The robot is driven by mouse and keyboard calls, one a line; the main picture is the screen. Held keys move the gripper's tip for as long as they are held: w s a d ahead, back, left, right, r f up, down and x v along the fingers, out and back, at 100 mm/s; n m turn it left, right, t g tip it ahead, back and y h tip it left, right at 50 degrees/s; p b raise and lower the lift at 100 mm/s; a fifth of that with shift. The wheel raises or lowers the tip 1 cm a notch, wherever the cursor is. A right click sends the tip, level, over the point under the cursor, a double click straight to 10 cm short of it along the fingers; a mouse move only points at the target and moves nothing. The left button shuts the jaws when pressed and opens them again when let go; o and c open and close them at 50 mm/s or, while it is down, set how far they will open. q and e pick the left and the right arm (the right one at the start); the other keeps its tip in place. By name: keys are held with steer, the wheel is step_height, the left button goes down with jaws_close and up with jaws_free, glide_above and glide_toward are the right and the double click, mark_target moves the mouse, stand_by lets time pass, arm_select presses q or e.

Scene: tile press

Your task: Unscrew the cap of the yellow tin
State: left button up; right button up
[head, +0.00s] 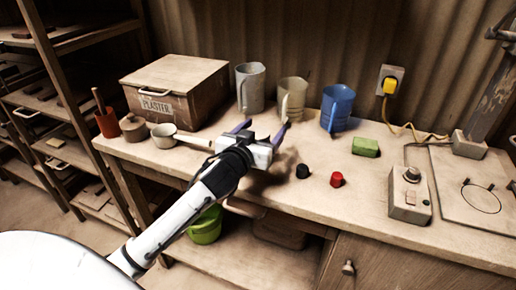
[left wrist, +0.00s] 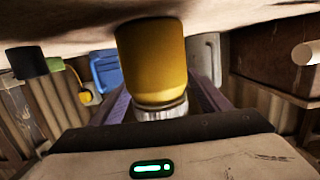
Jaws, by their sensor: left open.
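The yellow tin (left wrist: 152,60) fills the middle of the left wrist view, which shows the bench at the top, upside down. Its ribbed silvery cap (left wrist: 162,111) is on it, at the end away from the bench, close in front of my gripper's palm. My left gripper (head: 262,131) is open over the bench, its purple fingers spread. In the left wrist view one finger stands on each side of the tin; I cannot tell whether they touch it. In the head view the tin is hidden by my gripper. My right gripper is not in view.
Behind stand a grey jug (head: 250,88), a beige jug (head: 292,99) and a blue jug (head: 337,107). A plaster box (head: 176,85) and saucepan (head: 165,135) lie left. A black piece (head: 302,171), red piece (head: 337,179), green block (head: 365,147) and control box (head: 409,195) lie right.

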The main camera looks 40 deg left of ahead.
arm_select(q)
steer(key=c, duration=1.3)
steer(key=shift+c, duration=0.2)
step_height(320, 180, up, 10)
steer(key=p, duration=0.1)
steer(key=o, duration=0.6)
steer(key=c, duration=0.9)
